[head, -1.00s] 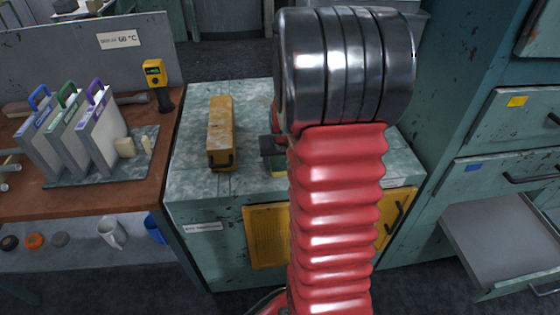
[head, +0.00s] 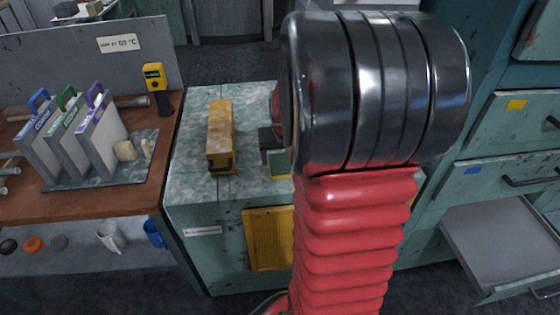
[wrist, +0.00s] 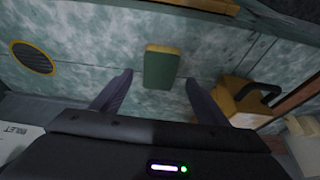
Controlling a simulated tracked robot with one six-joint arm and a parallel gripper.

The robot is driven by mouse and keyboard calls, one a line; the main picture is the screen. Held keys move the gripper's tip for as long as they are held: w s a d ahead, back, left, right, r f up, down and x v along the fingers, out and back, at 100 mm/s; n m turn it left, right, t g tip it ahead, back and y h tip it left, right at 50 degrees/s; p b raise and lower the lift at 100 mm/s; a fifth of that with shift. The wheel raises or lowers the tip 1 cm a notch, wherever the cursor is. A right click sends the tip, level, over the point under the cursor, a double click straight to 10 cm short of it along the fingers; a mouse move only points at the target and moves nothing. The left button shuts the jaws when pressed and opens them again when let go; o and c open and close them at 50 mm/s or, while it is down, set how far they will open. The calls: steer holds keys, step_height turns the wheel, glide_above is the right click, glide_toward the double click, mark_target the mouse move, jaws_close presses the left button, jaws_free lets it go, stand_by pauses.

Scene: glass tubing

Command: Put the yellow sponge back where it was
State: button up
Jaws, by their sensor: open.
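The sponge (wrist: 160,68), with a green face and a yellow edge, lies on the mottled green bench top (wrist: 90,45). In the head view a small part of the sponge (head: 279,168) shows, the rest hidden by my arm. My gripper (wrist: 159,78) is open, and its two dark fingers point toward the sponge from either side in the wrist view. No contact between fingers and sponge is visible. In the head view only a dark finger of my gripper (head: 267,140) shows left of the wrist.
A yellow box with a dark handle (head: 220,135) stands left of the sponge; it also shows in the wrist view (wrist: 245,100). A round dark vent (wrist: 32,58) is set in the bench top. A brown bench with upright panels (head: 98,130) is left. An open drawer (head: 500,245) juts out right.

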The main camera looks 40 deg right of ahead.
steer(key=shift+v, duration=3)
steer(key=s+a+r+n+y, duration=0.1)
steer(key=s+a, duration=0.3)
steer(key=a, duration=0.5)
steer(key=s+a+r+n+t, duration=0.1)
steer(key=s+a+r+n, duration=0.2)
steer(key=a, duration=0.7)
steer(key=s+a+r+n+y, duration=0.1)
steer(key=s+a+r+n, duration=0.2)
steer(key=a, duration=0.6)
steer(key=shift+s+a+r+t+y, duration=0.35)
steer(key=shift+s+r, duration=0.25)
steer(key=shift+s, duration=0.2)
steer(key=shift+d, duration=0.15)
